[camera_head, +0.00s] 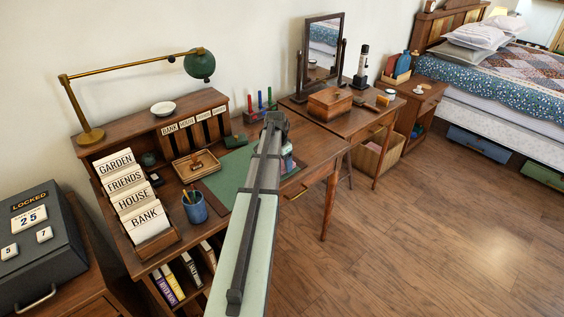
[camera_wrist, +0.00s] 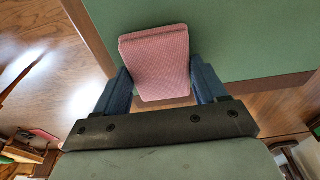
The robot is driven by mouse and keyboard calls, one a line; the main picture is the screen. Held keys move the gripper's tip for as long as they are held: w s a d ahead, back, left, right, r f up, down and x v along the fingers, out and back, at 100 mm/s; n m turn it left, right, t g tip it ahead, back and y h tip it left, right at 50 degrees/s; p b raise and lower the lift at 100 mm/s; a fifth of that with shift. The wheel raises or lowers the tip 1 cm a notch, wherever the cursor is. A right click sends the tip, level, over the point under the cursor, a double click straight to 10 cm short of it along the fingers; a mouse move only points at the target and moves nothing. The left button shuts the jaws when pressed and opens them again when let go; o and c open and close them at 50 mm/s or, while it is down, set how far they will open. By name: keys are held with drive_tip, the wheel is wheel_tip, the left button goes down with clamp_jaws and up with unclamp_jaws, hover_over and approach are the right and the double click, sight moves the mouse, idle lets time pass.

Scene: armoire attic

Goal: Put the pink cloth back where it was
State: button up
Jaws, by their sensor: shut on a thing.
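The pink cloth (camera_wrist: 155,62) is a folded, flat-looking block between the two blue fingers of my gripper (camera_wrist: 161,75) in the wrist view. My gripper is shut on it. In the wrist view the cloth overlaps the green desk mat (camera_wrist: 250,35) near its edge; I cannot tell whether it touches the mat. In the head view my arm crosses the desk and hides most of the gripper.
On the desk stand a blue pen cup (camera_head: 195,207), a wooden tray (camera_head: 196,166), a card file (camera_head: 150,232) and a green lamp (camera_head: 200,65). Coloured pens (camera_head: 260,100) stand behind my arm. A mirror table with a wooden box (camera_head: 330,103) is to the right. Open floor lies front right.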

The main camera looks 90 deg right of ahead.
drive_tip(key=o, duration=0.9)
drive_tip(key=shift+o, duration=0.2)
wheel_tip(320, 180, up, 12)
drive_tip(key=w+a, duration=0.1)
drive_tip(key=shift+w+a, duration=0.15)
